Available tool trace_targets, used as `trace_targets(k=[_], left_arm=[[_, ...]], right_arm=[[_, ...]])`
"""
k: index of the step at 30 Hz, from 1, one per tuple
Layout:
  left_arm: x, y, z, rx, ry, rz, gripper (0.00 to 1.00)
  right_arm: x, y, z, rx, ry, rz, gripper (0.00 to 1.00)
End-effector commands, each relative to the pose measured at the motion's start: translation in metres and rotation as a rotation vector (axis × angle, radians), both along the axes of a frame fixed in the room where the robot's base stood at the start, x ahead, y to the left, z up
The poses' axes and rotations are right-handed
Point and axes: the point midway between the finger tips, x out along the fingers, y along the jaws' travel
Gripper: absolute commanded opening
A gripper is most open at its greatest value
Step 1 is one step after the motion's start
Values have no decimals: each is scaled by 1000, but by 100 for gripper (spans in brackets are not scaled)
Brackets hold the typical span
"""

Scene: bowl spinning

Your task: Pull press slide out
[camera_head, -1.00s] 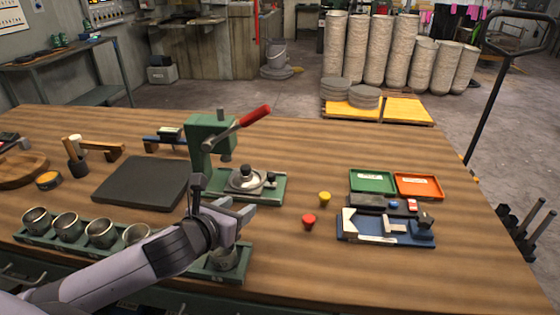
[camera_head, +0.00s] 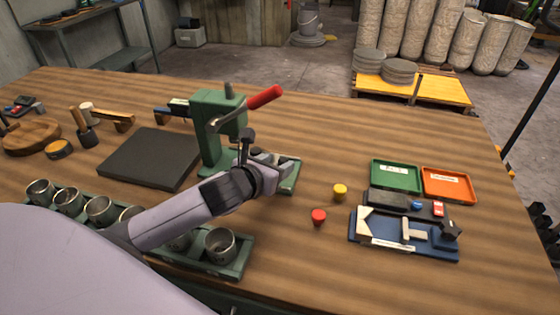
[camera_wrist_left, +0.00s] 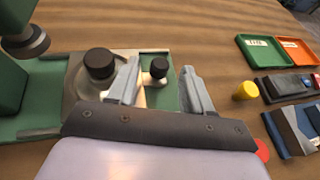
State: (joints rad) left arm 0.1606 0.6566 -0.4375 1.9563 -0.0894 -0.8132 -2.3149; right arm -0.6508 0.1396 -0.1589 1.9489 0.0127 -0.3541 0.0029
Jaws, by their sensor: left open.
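The green press (camera_head: 213,130) with its red-handled lever (camera_head: 264,97) stands near the middle of the wooden table. Its slide is mostly hidden behind my left gripper (camera_head: 275,161) in the head view. In the left wrist view, the slide (camera_wrist_left: 78,100) carries a large dark knob (camera_wrist_left: 99,63) on a round metal part, and a smaller dark knob (camera_wrist_left: 158,68). My left gripper (camera_wrist_left: 162,84) is open, its fingers spread to either side of the small knob. Whether they touch it I cannot tell. My right gripper is not in view.
Metal cups (camera_head: 220,245) stand in a green rack at the table's front. Yellow (camera_head: 340,191) and red (camera_head: 318,216) pieces lie right of the press. Green (camera_head: 396,176) and orange (camera_head: 448,184) trays and a blue tool holder (camera_head: 430,248) are farther right. A dark slab (camera_head: 148,158) lies left.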

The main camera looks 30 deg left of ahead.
Motion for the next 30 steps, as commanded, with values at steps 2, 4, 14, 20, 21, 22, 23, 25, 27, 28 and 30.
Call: trace_targets(k=[2, 4, 14, 20, 21, 22, 23, 25, 27, 28, 30], left_arm=[[8, 0, -2, -2, 0, 1, 50], [12, 0, -4, -1, 0, 0, 50], [19, 0, -8, 1, 0, -1, 50], [18, 0, -7, 1, 0, -1, 21], [18, 0, -7, 1, 0, -1, 8], [18, 0, -7, 1, 0, -1, 0], [18, 0, -7, 1, 0, -1, 0], [18, 0, -8, 1, 0, -1, 0], [19, -2, -8, 0, 0, -1, 0], [19, -5, -8, -1, 0, -2, 0], [22, -15, -8, -4, 2, -2, 0]], right_arm=[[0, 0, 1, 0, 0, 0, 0], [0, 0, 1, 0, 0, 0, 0], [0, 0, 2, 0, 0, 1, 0], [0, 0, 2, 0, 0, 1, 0], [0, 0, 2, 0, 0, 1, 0], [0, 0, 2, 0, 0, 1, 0], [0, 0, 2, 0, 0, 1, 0], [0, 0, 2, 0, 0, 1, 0], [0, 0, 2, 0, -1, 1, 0], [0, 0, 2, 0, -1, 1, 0], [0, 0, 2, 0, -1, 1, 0]])
